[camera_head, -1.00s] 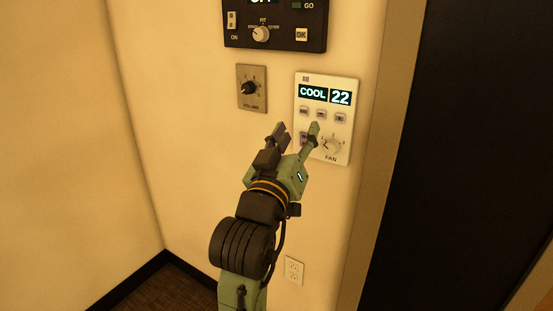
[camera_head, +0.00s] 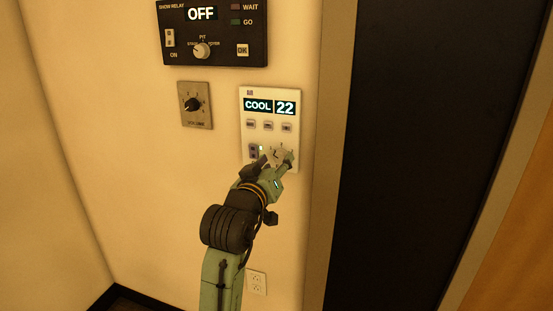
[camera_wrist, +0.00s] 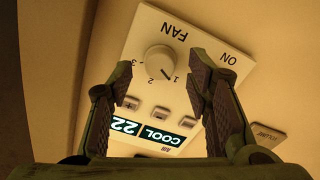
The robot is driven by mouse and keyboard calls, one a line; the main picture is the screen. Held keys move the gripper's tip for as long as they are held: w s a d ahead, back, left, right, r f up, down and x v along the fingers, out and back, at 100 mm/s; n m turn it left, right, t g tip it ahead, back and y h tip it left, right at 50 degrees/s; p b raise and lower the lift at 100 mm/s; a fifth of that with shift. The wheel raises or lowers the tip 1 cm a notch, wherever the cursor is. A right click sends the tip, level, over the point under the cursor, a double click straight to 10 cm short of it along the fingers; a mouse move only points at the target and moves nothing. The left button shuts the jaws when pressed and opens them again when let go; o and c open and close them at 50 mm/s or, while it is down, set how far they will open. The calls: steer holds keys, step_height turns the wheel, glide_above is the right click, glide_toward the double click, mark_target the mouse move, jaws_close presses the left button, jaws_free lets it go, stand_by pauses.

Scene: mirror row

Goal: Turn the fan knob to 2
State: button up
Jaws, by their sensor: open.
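The fan knob (camera_head: 277,153) is at the lower right of the white wall panel (camera_head: 246,126), which reads COOL 22. In the wrist view, upside down, the round pale knob (camera_wrist: 159,60) shows whole, with marks 1, 2 and 3 along its lower side. A dark pointer line seems to aim to the lower right, near 1; its exact setting is hard to read. My gripper (camera_head: 275,158) is open in front of the panel, its fingers spread to either side of the knob. In the wrist view the fingertips (camera_wrist: 160,74) show a gap to the knob on each side.
A row of buttons (camera_head: 268,126) sits above the knob and a small switch (camera_head: 253,151) to its left. A volume dial (camera_head: 194,105) is left of the panel. A dark control box (camera_head: 213,33) reading OFF is above. A door frame (camera_head: 331,150) is to the right.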

steer(key=shift+w+d, duration=0.25)
steer(key=shift+w, duration=0.35)
steer(key=shift+c, duration=0.5)
jaws_close()
